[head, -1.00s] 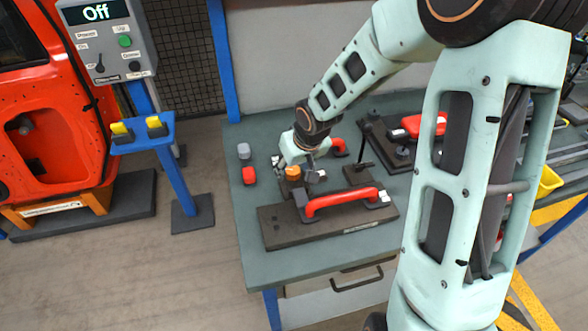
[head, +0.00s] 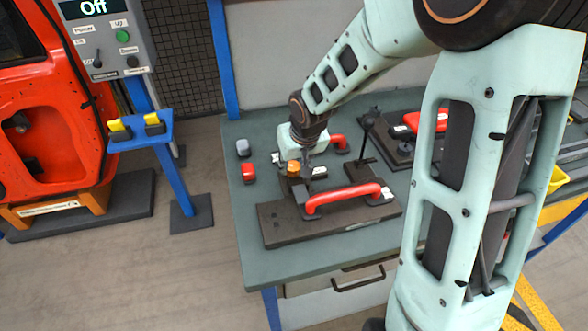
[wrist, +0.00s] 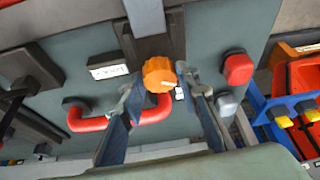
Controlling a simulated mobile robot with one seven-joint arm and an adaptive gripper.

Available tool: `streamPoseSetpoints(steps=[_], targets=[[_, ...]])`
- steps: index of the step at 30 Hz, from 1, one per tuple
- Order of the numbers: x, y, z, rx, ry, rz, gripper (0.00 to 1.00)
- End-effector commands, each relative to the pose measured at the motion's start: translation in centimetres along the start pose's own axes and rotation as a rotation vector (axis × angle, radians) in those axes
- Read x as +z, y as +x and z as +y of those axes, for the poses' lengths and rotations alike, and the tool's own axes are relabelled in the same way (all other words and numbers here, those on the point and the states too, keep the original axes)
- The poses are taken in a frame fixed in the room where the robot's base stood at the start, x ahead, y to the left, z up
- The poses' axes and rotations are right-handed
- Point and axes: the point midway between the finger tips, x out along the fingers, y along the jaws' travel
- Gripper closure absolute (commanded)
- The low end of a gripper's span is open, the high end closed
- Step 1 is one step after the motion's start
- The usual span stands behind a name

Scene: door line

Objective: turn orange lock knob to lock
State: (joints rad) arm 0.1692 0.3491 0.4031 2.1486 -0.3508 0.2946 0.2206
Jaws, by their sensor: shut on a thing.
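The orange lock knob (head: 294,167) sits on a dark mount on the workbench, in front of a base with a red handle. In the wrist view the ridged orange knob (wrist: 159,72) is between the two fingers of my gripper (wrist: 160,82). The fingers are closed in on its sides. A small pale mark shows on the knob's lower edge. In the head view my gripper (head: 299,168) is down at the knob, and its fingers partly hide the mount. A white label (wrist: 108,71) lies beside the knob; its text is too small to read surely.
A red bar handle (head: 345,197) on a dark base is close in front. A red button (head: 248,173) and a grey button (head: 243,147) stand to the left. A black lever (head: 369,121) rises at the right. The bench's front left is clear.

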Motion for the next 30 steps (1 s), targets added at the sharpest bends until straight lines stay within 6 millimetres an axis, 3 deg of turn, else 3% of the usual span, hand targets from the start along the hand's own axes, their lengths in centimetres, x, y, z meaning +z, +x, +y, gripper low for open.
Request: streamPoseSetpoints(steps=[11,12,16,26,30], targets=[[0.0,0.0,0.0,0.01,0.032,0.002,0.95],[0.0,0.0,0.0,0.01,0.032,0.002,0.68],[0.0,0.0,0.0,0.01,0.031,0.002,0.54],[0.0,-0.2,0.0,0.01,0.03,0.002,0.53],[-0.1,-1.3,0.0,0.011,0.032,0.004,0.53]])
